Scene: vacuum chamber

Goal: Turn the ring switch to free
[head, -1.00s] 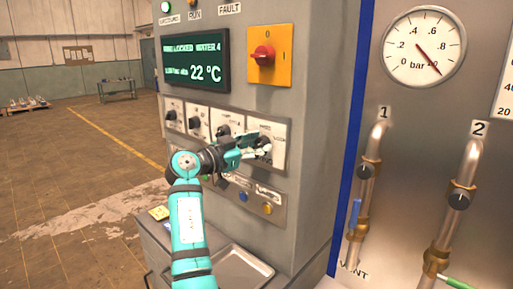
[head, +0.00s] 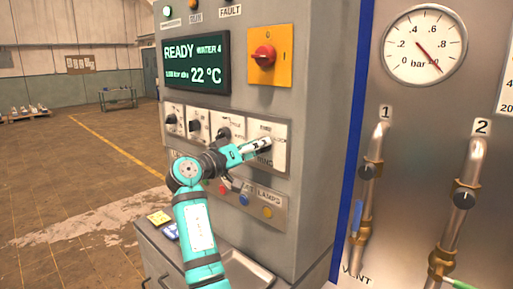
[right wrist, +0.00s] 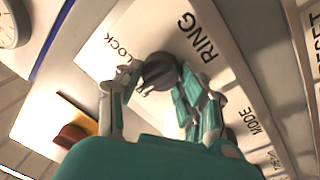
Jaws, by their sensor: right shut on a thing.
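The ring switch (right wrist: 160,72) is a dark round knob on a white plate, with the words RING and LOCK beside it in the right wrist view. In the head view it is the rightmost knob of the row (head: 265,146), partly hidden by my gripper. My right gripper (head: 258,147) is shut on the knob, with one finger on each side of it in the right wrist view (right wrist: 155,85). The display (head: 196,62) reads READY and 22 °C. My left gripper is not in view.
A red rotary switch on a yellow plate (head: 270,55) sits above the knob row. Several buttons and lamps (head: 245,199) are below it. A metal tray (head: 247,272) lies under the panel. Pipes and a pressure gauge (head: 424,45) stand to the right.

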